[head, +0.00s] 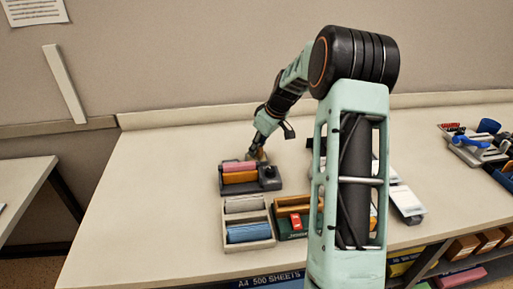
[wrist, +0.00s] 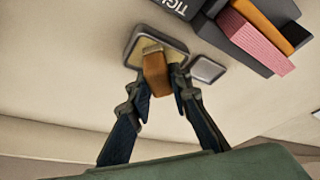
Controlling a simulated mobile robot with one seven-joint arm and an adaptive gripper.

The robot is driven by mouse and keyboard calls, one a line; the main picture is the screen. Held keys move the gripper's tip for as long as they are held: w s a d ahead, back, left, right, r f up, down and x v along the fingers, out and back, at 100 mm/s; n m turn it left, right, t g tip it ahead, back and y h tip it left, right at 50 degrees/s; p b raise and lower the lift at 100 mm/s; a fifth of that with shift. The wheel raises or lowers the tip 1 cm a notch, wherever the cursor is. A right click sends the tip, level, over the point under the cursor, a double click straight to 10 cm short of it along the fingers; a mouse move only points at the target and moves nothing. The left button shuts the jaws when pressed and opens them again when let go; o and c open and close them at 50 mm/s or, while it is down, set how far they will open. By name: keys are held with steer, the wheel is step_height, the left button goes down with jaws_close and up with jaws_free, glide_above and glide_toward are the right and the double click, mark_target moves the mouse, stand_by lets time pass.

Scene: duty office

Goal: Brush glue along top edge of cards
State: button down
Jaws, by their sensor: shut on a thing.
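My gripper (wrist: 161,84) is shut on a small brown-orange block-like handle, which looks like the glue brush (wrist: 156,68). The brush's pale far end is over or in a shallow grey square dish (wrist: 133,58) with a yellowish inside, likely glue; contact is unclear. In the head view my gripper (head: 258,154) is low over the table, just behind a dark holder (head: 233,190). A pink block (head: 238,166) and an orange block (head: 240,177) sit in that holder. They may be the cards, but I cannot make out single sheets or their top edge.
A small grey square lid-like piece (wrist: 207,70) lies beside the dish. In front of the dark holder stands a light tray (head: 262,243) with grey and blue rolls. A green-and-wood tray (head: 290,207) is beside it. The table's left side is clear.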

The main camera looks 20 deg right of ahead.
steer(key=shift+r+p, duration=1.9)
steer(key=shift+r, duration=1.6)
steer(key=s+a+m, duration=0.1)
steer(key=a, duration=0.1)
steer(key=s+a+m+p, duration=0.1)
steer(key=s+a, duration=0.1)
steer(key=s+a+r+m+h, duration=0.1)
steer(key=s+a, duration=0.1)
steer(key=shift+s+a+t+p, duration=0.2)
steer(key=shift+a+t+p, duration=0.1)
steer(key=shift+p, duration=0.1)
steer(key=s+a+m+h+p, duration=0.1)
steer(key=s+a+m+p, duration=0.1)
steer(key=s+a, duration=0.4)
steer(key=shift+s+a+r+m, duration=0.2)
steer(key=shift+s+r+m, duration=0.2)
steer(key=shift+s+m, duration=0.7)
